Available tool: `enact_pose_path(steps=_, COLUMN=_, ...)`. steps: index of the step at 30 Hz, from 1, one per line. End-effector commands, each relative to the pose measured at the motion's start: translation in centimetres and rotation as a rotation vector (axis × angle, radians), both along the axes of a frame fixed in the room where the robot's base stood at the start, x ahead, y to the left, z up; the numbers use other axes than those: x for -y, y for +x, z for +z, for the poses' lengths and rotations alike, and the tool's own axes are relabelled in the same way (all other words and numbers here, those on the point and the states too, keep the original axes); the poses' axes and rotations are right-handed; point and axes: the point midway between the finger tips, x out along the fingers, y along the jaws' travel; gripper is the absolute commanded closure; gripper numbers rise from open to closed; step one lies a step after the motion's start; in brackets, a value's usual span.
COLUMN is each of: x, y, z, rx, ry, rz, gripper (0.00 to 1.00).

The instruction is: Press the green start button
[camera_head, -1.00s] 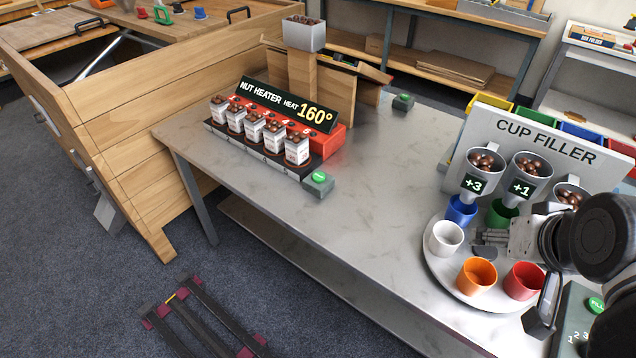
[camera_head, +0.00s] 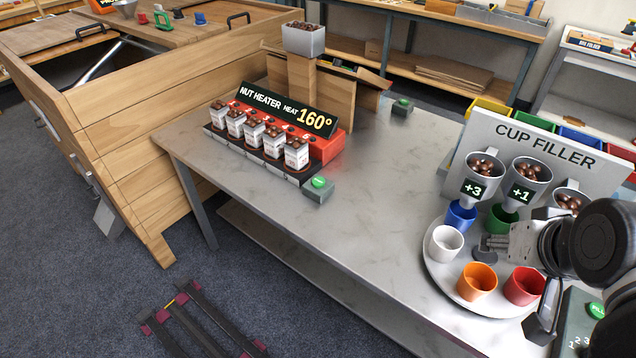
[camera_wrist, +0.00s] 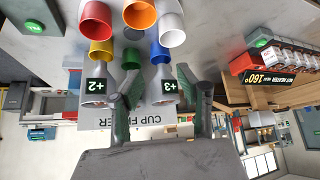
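A green button on a small grey box (camera_head: 319,183) sits at the front right corner of the nut heater (camera_head: 278,120). A second green button box (camera_head: 403,104) stands farther back on the table. A third green button, lettered FILL (camera_head: 597,310), is on a panel at the lower right, partly cut off by the frame. I cannot tell which one is the start button. My gripper (camera_head: 488,250) is over the round cup plate before the cup filler (camera_head: 545,142), apart from all three buttons. In the wrist view its fingers (camera_wrist: 160,92) are spread with nothing between them.
White (camera_head: 445,243), orange (camera_head: 478,281), red (camera_head: 524,285), blue (camera_head: 460,215) and green (camera_head: 502,217) cups stand close around my gripper. Nut-filled packs (camera_head: 296,153) line the heater's front. The table (camera_head: 375,200) between heater and cup plate is clear.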

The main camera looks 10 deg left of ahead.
Motion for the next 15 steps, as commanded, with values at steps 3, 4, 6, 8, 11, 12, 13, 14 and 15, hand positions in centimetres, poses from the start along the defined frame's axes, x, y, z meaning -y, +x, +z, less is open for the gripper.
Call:
enact_pose_path(steps=3, x=0.00, y=0.00, z=0.00, rx=0.000, ry=0.000, rz=0.000, gripper=0.82)
enact_pose_path(steps=4, x=0.00, y=0.00, z=0.00, rx=0.000, ry=0.000, rz=0.000, gripper=0.86)
enact_pose_path(steps=6, x=0.00, y=0.00, z=0.00, rx=0.000, ry=0.000, rz=0.000, gripper=0.96)
enact_pose_path(steps=8, x=0.00, y=0.00, z=0.00, rx=0.000, ry=0.000, rz=0.000, gripper=1.00)
enact_pose_path(steps=11, x=0.00, y=0.00, z=0.00, rx=0.000, ry=0.000, rz=0.000, gripper=1.00)
enact_pose_path(steps=12, x=0.00, y=0.00, z=0.00, rx=0.000, ry=0.000, rz=0.000, gripper=1.00)
enact_pose_path(steps=13, x=0.00, y=0.00, z=0.00, rx=0.000, ry=0.000, rz=0.000, gripper=1.00)
enact_pose_path(steps=14, x=0.00, y=0.00, z=0.00, rx=0.000, ry=0.000, rz=0.000, gripper=1.00)
enact_pose_path(steps=15, x=0.00, y=0.00, z=0.00, rx=0.000, ry=0.000, rz=0.000, gripper=1.00)
